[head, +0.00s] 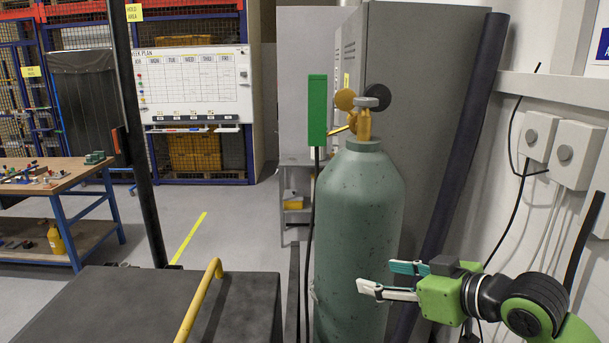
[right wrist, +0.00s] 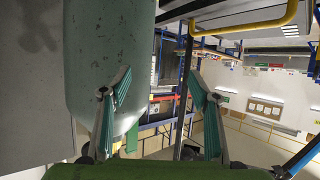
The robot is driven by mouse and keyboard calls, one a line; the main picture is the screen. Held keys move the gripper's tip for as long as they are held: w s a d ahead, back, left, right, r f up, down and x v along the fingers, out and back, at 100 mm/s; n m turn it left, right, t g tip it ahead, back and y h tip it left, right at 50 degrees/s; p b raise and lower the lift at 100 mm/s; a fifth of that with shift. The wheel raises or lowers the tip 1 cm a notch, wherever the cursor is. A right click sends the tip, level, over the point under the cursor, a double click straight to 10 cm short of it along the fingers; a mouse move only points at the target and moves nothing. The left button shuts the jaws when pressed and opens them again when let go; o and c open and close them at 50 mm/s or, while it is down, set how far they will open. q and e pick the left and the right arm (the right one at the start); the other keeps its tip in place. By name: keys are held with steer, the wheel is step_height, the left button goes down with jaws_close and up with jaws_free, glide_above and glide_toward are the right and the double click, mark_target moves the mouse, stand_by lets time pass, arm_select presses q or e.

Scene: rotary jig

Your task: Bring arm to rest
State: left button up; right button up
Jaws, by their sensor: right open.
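My right gripper (head: 388,280) comes in from the right in the head view, at the lower right. Its two fingers with teal pads are apart, with nothing seen between them. They point left and overlap the lower part of the green gas cylinder (head: 358,220) in the picture. In the right wrist view the open fingers (right wrist: 160,95) show, with the cylinder (right wrist: 105,60) behind the left finger. I cannot tell whether they touch it. My left gripper is not in view.
A dark box-like surface (head: 110,305) with a yellow handle (head: 202,300) stands at the lower left. A grey cabinet (head: 415,110) is behind the cylinder. Switch boxes (head: 572,155) and cables line the right wall. A workbench (head: 50,180) stands far left. Open floor lies between.

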steer(key=s+f+m+g+h, duration=0.1)
steer(key=s+f+h, duration=0.1)
steer(key=s+f, duration=0.65)
steer(key=s+f+m+g+h, duration=0.15)
steer(key=s+f, duration=0.25)
steer(key=f, duration=0.9)
steer(key=s+d+f+m+g+h, duration=0.1)
steer(key=s+d+f+g+h, duration=0.15)
steer(key=s+f, duration=0.55)
steer(key=s+d+f+m+g+h, duration=0.1)
steer(key=s+d+f+m+g, duration=0.2)
steer(key=s, duration=0.8)
step_height(320, 180, down, 30)
steer(key=s+n+b, duration=0.2)
steer(key=s+d+f+g+b, duration=0.1)
steer(key=s+d+f+b, duration=0.1)
steer(key=s+f, duration=1.4)
steer(key=shift+s+d+f+g+h, duration=0.3)
steer(key=shift+s+d+g, duration=0.05)
steer(key=shift+s+g, duration=0.05)
